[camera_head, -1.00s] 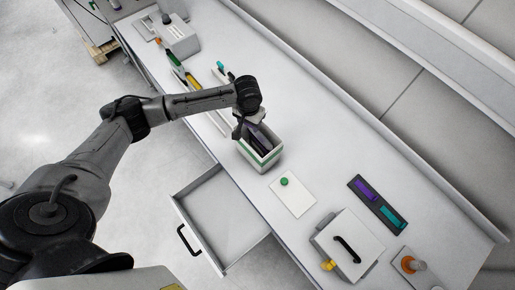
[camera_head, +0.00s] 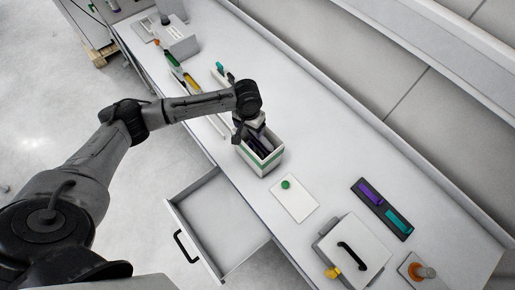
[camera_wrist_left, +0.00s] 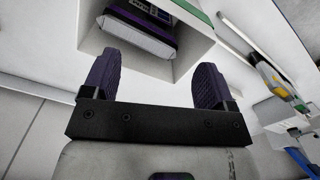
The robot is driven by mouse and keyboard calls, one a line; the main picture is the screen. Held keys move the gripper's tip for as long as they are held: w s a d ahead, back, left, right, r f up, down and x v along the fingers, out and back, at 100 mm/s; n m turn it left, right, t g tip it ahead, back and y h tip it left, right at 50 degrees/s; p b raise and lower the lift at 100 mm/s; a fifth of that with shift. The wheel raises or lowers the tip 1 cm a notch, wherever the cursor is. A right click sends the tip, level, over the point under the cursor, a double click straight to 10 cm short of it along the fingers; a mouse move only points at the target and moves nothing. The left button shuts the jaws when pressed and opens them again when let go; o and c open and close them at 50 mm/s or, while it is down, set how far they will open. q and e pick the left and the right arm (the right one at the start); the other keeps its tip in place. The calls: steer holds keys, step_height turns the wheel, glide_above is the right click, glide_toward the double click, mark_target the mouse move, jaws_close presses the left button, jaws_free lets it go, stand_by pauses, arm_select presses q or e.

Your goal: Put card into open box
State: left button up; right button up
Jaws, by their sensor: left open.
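The open box (camera_head: 264,165) is white with a green band and stands on the bench below my left gripper. It also shows in the left wrist view (camera_wrist_left: 165,68). In the head view, dark contents show inside the box, partly hidden by the gripper. My left gripper (camera_head: 252,128) is over the box's opening. In the wrist view its fingers (camera_wrist_left: 155,80) are wide apart with nothing between them. My right gripper is not in view.
An open, empty drawer (camera_head: 218,212) sticks out below the bench edge. A white plate with a green knob (camera_head: 294,201), a dark tray with purple and teal pieces (camera_head: 374,208) and a handled white case (camera_head: 358,262) stand to the right. Long tools (camera_head: 192,84) lie left.

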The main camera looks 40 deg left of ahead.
arm_select(q)
step_height(320, 180, up, 14)
steer(key=b, duration=0.2)
stand_by(0.6)
steer(key=shift+f, duration=0.1)
stand_by(0.4)
